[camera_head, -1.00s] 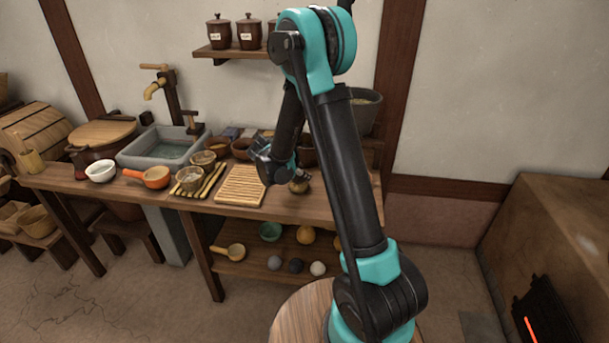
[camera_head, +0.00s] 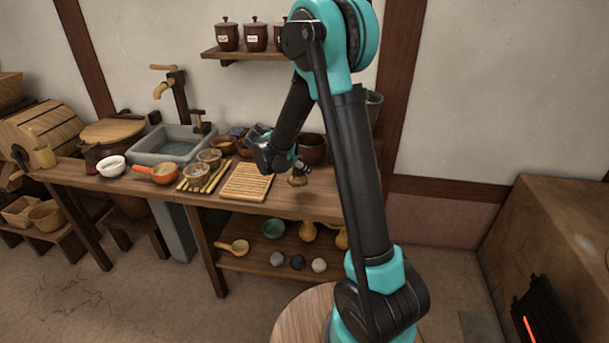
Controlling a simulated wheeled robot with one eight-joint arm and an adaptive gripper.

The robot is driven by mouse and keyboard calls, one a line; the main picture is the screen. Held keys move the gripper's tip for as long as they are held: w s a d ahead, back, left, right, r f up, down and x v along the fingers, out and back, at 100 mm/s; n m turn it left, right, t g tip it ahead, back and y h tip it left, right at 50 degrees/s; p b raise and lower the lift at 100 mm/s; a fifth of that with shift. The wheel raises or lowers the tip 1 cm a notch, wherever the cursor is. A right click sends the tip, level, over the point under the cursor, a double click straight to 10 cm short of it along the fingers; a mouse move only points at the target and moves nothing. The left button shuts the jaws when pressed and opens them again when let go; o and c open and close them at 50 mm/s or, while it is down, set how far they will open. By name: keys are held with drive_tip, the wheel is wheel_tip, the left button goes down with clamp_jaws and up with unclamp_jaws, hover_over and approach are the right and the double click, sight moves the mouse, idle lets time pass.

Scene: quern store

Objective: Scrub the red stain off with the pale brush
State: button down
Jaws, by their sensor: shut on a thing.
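My gripper (camera_head: 296,165) is at the right part of the wooden bench, beyond the slatted board, and partly hidden by my own wrist. It is shut on a small tan thing, likely the pale brush (camera_head: 298,178), which hangs below the fingers. The brush is small in the picture, and I cannot tell for sure whether it is clear of the bench top. I cannot make out a red stain anywhere; my arm hides part of the bench's right end.
A brown pot (camera_head: 312,149) stands behind my gripper. A stove (camera_head: 560,225) is at the right.

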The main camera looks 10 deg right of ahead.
drive_tip(key=shift+r, duration=1.55)
